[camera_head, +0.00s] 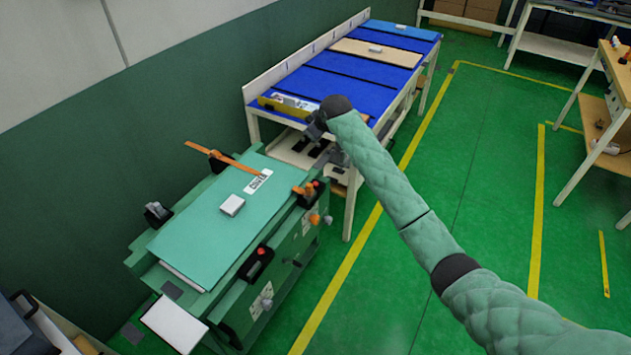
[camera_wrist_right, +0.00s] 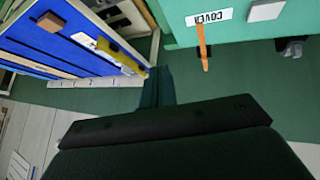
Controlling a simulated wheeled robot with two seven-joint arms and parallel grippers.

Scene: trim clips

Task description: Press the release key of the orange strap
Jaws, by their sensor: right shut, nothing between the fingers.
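The orange strap (camera_head: 225,157) lies across the far edge of the light green cover on the green machine, its free end sticking out to the left. In the right wrist view the strap (camera_wrist_right: 202,45) hangs past the cover's edge beside the COVER label (camera_wrist_right: 209,17). An orange piece (camera_head: 304,190) sits by a dark block with a red button at the machine's right corner; I cannot tell whether it is the release key. My right gripper (camera_head: 316,128) is shut and empty, beyond the machine near the blue table, apart from the strap. My left gripper is not in view.
A small white box (camera_head: 232,205) lies on the cover (camera_head: 190,235). A blue-topped table (camera_head: 330,85) with a yellow tool on its near end stands behind the machine. A dark green wall (camera_head: 130,140) runs along the left.

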